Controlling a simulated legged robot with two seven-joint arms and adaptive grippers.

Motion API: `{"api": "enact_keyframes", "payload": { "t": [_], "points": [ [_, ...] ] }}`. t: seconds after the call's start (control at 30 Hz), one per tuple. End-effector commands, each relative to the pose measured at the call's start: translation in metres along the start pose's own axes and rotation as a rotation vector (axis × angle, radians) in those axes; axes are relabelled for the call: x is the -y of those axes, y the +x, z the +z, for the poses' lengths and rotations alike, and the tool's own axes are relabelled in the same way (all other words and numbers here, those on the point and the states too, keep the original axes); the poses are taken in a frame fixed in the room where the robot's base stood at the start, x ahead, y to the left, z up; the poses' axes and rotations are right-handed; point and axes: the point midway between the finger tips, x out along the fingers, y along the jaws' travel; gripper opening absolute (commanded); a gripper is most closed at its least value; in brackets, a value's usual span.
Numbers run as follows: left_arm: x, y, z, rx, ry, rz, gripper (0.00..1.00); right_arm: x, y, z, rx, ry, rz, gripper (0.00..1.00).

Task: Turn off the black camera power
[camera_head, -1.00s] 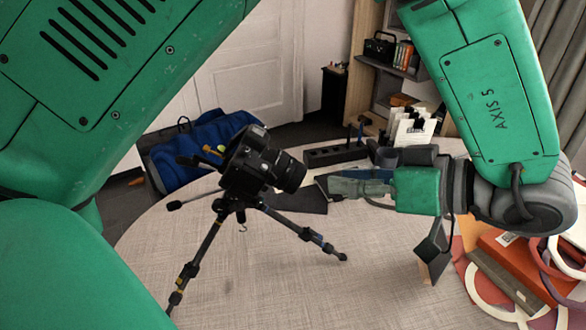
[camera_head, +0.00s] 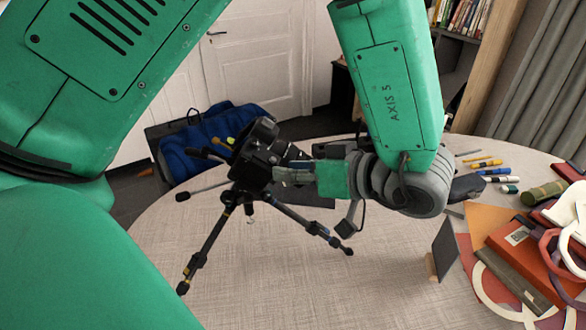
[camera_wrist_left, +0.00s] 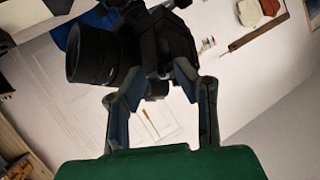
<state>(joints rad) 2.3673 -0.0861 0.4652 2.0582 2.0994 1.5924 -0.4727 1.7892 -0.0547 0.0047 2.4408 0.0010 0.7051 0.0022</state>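The black camera (camera_head: 256,158) sits on a tripod (camera_head: 214,235) standing on the round table. Its lens points right in the head view and is partly covered by my left gripper. My left gripper (camera_head: 280,174) comes in from the right side of the camera, with its fingertips at the camera body. In the left wrist view, the two fingers (camera_wrist_left: 160,75) are spread apart, with the camera body (camera_wrist_left: 165,42) just beyond and between the tips and the lens (camera_wrist_left: 95,54) to the left. I cannot tell whether they touch. The power switch cannot be made out. My right gripper is out of view.
On the table's (camera_head: 300,290) right are a dark panel (camera_head: 445,248) on a wooden foot, books (camera_head: 510,250), a green roll (camera_head: 543,192) and several pens (camera_head: 490,170). A blue bag (camera_head: 215,140) lies behind the table. The front middle of the table is clear.

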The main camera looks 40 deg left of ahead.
Motion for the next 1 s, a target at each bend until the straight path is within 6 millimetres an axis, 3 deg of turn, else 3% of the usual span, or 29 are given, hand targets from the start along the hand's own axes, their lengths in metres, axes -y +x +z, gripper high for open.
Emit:
{"api": "enact_keyframes", "payload": {
  "t": [0.03, 0.07, 0.1, 0.13, 0.47, 1.0],
  "points": [
    [0.000, 0.000, 0.000, 0.000, 0.000, 0.000, 0.26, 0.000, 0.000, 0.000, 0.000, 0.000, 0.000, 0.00],
    [0.000, 0.000, 0.000, 0.000, 0.000, 0.000, 0.19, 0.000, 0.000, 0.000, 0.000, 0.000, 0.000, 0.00],
    [0.000, 0.000, 0.000, 0.000, 0.000, 0.000, 0.05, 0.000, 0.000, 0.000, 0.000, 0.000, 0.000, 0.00],
    [0.000, 0.000, 0.000, 0.000, 0.000, 0.000, 0.00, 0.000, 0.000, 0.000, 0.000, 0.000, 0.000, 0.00],
    [-0.001, 0.000, -0.001, 0.000, -0.012, -0.011, 0.00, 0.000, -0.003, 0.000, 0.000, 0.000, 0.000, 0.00],
    [-0.013, 0.002, -0.004, 0.000, -0.258, -0.231, 0.00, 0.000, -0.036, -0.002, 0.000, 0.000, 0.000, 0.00]
  ]
}}
